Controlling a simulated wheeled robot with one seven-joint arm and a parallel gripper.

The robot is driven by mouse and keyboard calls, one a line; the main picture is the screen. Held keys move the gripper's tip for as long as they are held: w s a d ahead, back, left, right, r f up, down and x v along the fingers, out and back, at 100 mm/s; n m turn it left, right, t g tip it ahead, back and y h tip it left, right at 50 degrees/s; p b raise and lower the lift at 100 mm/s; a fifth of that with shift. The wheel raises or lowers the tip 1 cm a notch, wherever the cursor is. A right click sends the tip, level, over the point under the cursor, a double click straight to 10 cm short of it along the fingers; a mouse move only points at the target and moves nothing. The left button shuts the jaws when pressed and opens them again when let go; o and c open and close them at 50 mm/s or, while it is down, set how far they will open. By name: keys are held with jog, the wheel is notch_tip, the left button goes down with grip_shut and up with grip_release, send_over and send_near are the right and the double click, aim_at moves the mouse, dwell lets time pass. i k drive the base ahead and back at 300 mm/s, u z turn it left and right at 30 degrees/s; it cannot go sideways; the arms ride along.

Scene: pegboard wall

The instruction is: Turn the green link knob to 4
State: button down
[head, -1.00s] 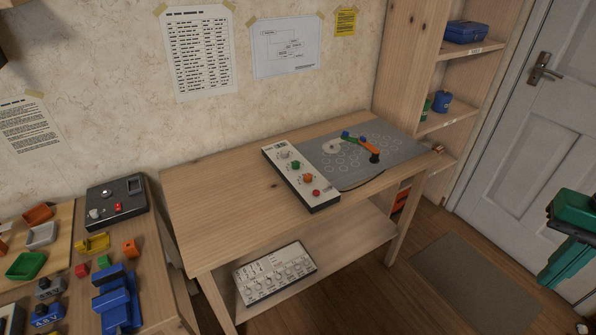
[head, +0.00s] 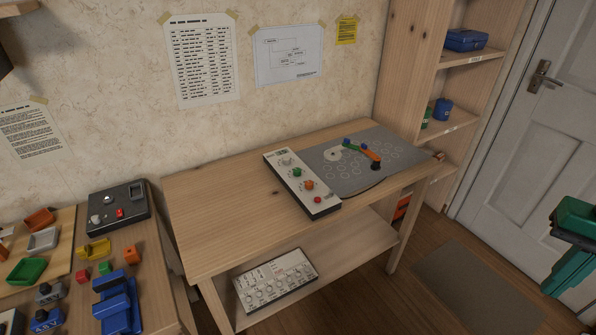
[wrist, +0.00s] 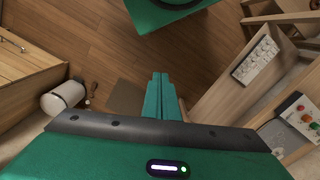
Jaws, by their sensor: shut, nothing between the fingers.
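The white control panel (head: 318,205) lies on the wooden table, with a column of knobs. The green link knob (head: 297,172) is between a pale knob (head: 287,161) above and an orange knob (head: 309,185) below. Its pointer and scale are too small to read. To the panel's right, a jointed linkage has a green link (head: 353,147) among blue and orange parts on a grey plate. My gripper (wrist: 161,76) is shut and empty in the wrist view, over the floor, far from the panel.
A red button (head: 318,200) is at the panel's near end. A second panel with several knobs (head: 276,281) lies on the lower shelf. A side table at left holds coloured blocks and a dark box (head: 118,205). A tall shelf (head: 405,70) stands behind the table's right end. The table's left half is clear.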

aim_at(297, 171)
jog(key=z, duration=0.05)
jog(key=k, duration=0.55)
jog(key=u, duration=0.2)
jog(key=i, duration=0.6)
jog(key=u, duration=0.55)
jog(key=i, duration=0.7)
jog(key=u, duration=0.35)
